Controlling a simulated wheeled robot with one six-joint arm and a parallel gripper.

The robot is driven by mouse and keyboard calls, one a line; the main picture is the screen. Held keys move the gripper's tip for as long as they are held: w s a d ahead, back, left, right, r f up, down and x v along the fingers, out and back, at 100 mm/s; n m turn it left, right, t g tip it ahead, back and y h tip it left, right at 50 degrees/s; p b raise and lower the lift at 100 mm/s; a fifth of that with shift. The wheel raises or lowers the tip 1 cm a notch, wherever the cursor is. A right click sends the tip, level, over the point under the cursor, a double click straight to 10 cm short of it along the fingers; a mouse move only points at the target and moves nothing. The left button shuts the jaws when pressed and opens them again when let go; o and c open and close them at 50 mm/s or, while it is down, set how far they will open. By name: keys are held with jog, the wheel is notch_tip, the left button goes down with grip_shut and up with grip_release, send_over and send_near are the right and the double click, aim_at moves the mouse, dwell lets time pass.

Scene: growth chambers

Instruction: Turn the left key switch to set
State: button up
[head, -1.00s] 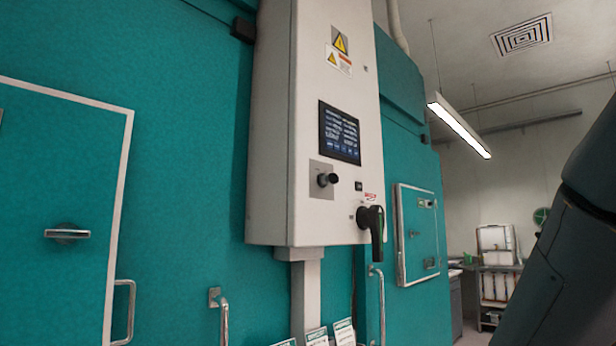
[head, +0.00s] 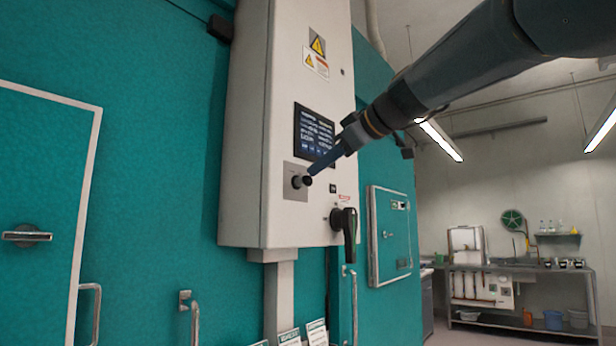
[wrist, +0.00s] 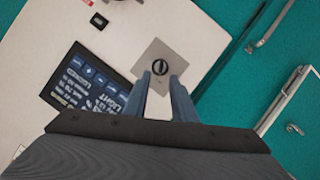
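The key switch (head: 297,182) is a dark knob on a square grey plate on the white control cabinet, below and left of the screen. In the wrist view, the key switch (wrist: 160,67) shows as a dark round with a pale bar across it. My gripper (head: 311,172) comes in from the upper right, its blue fingers pointing at the switch. In the wrist view, my gripper (wrist: 160,82) has its two fingers apart, with the switch just beyond and between the tips. I cannot tell whether they touch it. Nothing is held.
A dark touchscreen (head: 313,131) is close beside the gripper. A black rotary handle (head: 347,226) sticks out lower right on the white cabinet (head: 240,150). Teal chamber walls (head: 150,130) flank it. A steel bench (head: 530,270) stands far right.

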aim_at(307, 177)
jog(key=p+x, duration=0.2)
jog(key=x, duration=0.4)
jog(key=shift+w+f, duration=0.1)
grip_shut()
